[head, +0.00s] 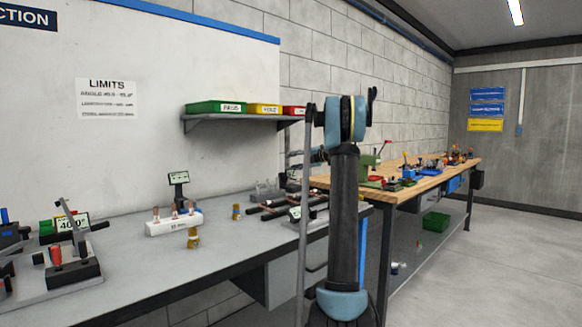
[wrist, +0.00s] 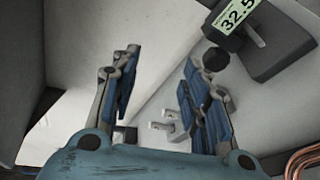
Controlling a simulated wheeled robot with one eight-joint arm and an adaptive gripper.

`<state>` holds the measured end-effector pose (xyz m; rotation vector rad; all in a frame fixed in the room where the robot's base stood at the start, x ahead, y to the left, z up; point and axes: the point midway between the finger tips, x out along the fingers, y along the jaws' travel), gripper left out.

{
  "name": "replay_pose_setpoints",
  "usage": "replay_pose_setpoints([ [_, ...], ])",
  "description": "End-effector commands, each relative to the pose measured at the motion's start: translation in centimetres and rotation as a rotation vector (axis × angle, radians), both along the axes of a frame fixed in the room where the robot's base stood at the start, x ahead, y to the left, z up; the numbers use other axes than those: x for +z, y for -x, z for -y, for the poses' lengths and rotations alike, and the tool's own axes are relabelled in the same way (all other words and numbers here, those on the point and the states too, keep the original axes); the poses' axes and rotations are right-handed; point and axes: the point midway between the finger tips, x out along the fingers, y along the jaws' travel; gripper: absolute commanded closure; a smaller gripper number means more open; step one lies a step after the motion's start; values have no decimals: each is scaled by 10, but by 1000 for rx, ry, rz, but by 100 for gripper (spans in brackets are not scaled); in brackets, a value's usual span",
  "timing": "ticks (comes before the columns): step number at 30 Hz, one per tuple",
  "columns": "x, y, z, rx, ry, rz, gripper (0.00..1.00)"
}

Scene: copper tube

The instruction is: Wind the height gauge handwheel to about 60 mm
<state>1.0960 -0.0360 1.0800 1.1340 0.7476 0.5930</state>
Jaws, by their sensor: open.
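In the wrist view a dark device with a green-lit display (wrist: 238,14) reading about 32.5 is cut off at the upper right. A black round knob (wrist: 215,59) sits at its near left corner. I cannot tell for sure that this is the height gauge and its handwheel. My gripper (wrist: 165,88) is open with nothing between its blue-padded fingers. The knob is just beyond the right finger, apart from it as far as I can tell. In the head view a small dark display on a stand (head: 178,178) stands at the back of the grey bench; its reading is illegible.
The grey bench (head: 235,258) holds a white block (head: 173,223) with copper pieces, a brass cylinder (head: 193,238), and a red-handled fixture (head: 56,257) at left. A shelf with bins (head: 216,107) hangs above. Copper tubes (wrist: 306,161) show at the wrist view's lower right.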

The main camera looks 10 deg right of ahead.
Motion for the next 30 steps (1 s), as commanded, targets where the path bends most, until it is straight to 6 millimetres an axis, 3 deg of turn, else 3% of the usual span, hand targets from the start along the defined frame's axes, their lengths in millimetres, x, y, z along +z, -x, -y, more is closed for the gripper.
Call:
replay_pose_setpoints([
  [30,18,43,36,-1,0,0,58],
])
